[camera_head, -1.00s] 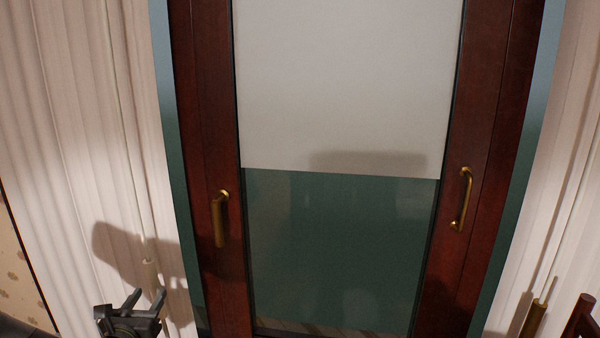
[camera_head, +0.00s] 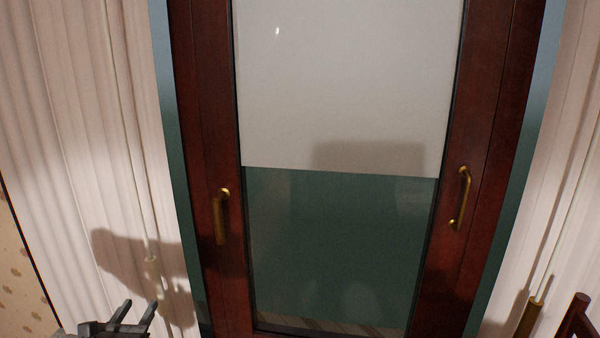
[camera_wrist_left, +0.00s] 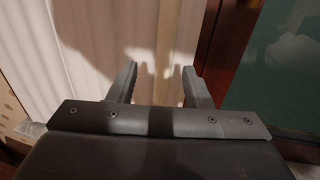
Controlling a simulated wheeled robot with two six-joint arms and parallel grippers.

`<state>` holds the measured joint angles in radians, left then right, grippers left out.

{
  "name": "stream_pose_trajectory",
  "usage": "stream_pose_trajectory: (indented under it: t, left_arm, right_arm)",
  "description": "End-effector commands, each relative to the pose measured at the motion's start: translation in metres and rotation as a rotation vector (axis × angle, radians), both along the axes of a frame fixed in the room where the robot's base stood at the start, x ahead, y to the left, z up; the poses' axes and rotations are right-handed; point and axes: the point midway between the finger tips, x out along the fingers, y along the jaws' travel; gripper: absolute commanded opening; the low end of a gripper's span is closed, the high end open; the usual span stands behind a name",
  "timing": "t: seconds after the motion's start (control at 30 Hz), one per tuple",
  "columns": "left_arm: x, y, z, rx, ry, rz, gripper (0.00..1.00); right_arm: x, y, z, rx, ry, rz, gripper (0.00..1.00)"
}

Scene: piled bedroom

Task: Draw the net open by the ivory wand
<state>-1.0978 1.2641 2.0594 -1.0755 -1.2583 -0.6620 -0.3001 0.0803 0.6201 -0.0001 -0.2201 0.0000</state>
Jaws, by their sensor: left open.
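The pale net curtain (camera_head: 85,150) hangs in folds left of the window. The ivory wand (camera_head: 152,272) hangs thin in front of it, its thicker handle low down beside the window frame. My left gripper (camera_head: 138,306) is open at the bottom left of the head view, its fingertips just below and left of the wand's handle, apart from it in the picture. In the left wrist view the open fingers (camera_wrist_left: 160,76) point at the curtain folds; I cannot clearly pick out the wand between them. My right gripper is not in view.
A dark red window frame with brass handles (camera_head: 221,215) and (camera_head: 461,197) stands in the middle, with a white blind (camera_head: 350,80) half down. Another net (camera_head: 560,190) hangs at right, with a brass-coloured wand (camera_head: 530,318) and a dark wooden post (camera_head: 578,318) near it.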

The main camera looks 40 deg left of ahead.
Motion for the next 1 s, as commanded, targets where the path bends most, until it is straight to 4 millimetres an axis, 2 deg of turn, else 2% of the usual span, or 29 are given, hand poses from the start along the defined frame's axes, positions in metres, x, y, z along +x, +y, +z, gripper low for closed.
stream_pose_trajectory:
  t: [0.63, 1.0]
  left_arm:
    - [-0.045, -0.027, 0.002, -0.002, -0.001, 0.003, 0.45]
    - [-0.051, -0.031, 0.000, 0.001, 0.001, -0.001, 0.45]
  right_arm:
    - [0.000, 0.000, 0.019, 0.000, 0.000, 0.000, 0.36]
    - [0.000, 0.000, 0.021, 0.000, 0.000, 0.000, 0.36]
